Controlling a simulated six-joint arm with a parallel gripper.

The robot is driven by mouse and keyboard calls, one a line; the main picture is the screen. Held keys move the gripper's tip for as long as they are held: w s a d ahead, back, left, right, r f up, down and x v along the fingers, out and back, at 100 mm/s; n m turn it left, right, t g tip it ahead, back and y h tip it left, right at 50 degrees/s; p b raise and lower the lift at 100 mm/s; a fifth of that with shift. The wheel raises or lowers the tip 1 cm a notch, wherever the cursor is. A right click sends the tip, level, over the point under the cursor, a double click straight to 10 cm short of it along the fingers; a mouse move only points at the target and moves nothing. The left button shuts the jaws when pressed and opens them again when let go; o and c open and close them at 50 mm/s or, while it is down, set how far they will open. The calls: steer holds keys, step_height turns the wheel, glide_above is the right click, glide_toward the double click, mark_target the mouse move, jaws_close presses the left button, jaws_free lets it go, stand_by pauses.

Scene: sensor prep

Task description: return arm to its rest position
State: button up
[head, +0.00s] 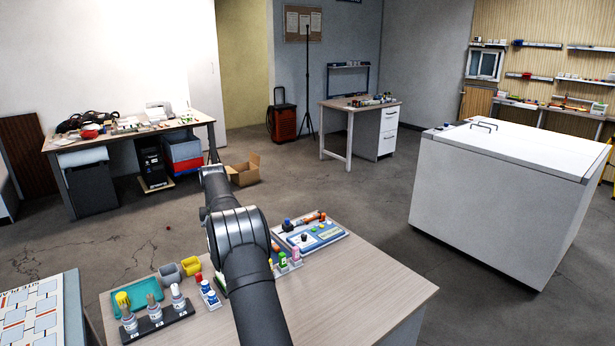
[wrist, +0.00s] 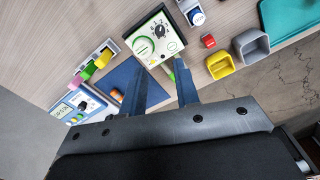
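My gripper (wrist: 160,70) shows in the wrist view with its two dark blue fingers apart and nothing between them. It is open above the table. A small white-green box with a black dial (wrist: 158,38) lies just beyond the fingertips; I cannot tell how far below them it is. In the head view my arm (head: 250,255) rises from the bottom edge over the wooden table (head: 370,290) and hides part of the table behind it. The gripper fingers cannot be made out in the head view.
On the table are a teal tray (head: 141,293), a black rack (head: 158,322) with bottles, a grey cup (head: 169,276), a yellow cup (head: 191,265) and a blue-white panel (head: 318,241). The table's right front is bare. A white cabinet (head: 500,190) stands off to the right.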

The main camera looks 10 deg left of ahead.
step_height(320, 180, down, 15)
steer(key=shift+f, duration=0.1)
stand_by(0.3)
step_height(320, 180, up, 18)
step_height(320, 180, down, 18)
steer(key=shift+r, duration=0.15)
steer(key=shift+f+n, duration=0.2)
steer(key=shift+n, duration=0.1)
steer(key=n, duration=0.8)
steer(key=shift+n, duration=0.3)
step_height(320, 180, up, 9)
steer(key=shift+f, duration=0.15)
